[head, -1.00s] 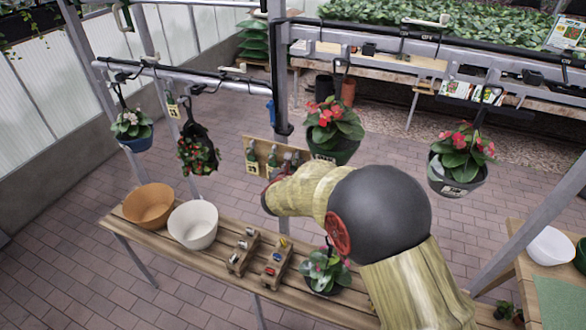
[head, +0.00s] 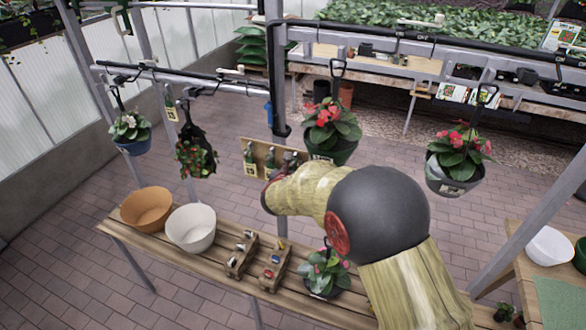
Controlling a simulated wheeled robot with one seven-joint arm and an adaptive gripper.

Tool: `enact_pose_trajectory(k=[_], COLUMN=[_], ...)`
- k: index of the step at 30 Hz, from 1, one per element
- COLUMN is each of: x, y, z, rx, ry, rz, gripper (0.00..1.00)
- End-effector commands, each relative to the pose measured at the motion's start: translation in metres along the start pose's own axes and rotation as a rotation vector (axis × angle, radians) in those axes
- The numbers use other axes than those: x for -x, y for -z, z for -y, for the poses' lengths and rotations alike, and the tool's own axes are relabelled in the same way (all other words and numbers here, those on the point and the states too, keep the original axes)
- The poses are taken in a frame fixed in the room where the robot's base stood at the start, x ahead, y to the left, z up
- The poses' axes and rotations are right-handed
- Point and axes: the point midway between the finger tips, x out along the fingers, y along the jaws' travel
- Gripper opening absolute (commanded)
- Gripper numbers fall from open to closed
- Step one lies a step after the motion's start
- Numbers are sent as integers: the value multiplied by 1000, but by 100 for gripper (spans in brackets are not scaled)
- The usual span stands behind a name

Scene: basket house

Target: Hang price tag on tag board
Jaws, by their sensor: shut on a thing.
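The tag board (head: 257,149) is a brown wooden panel by the grey post, beyond the slatted bench. Green bottle-shaped tags with yellow labels (head: 250,158) hang on its left part. My gripper (head: 290,164) shows only as a small dark shape in front of the board's right part, beyond the end of my arm. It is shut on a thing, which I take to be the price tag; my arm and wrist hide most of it. I cannot tell whether the held thing touches the board.
The slatted bench (head: 120,228) holds an orange bowl (head: 147,207), a white bowl (head: 190,228), two small wooden racks (head: 272,262) and a potted plant (head: 325,272). Hanging pots flank the board, including a red-flowered one (head: 330,130) close on its right. Brick floor lies open beyond.

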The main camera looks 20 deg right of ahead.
Motion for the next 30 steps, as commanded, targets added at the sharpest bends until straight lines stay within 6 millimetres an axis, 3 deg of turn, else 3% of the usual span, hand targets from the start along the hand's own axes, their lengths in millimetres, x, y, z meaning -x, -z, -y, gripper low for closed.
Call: enact_pose_trajectory(k=[1, 9, 30], x=[-3, -4, -10], y=[-10, -13, -6], z=[-3, -4, -14], rx=[-3, -1, 2], ry=[-4, -6, -14], rz=[15, 17, 15], gripper=[2, 3, 3])
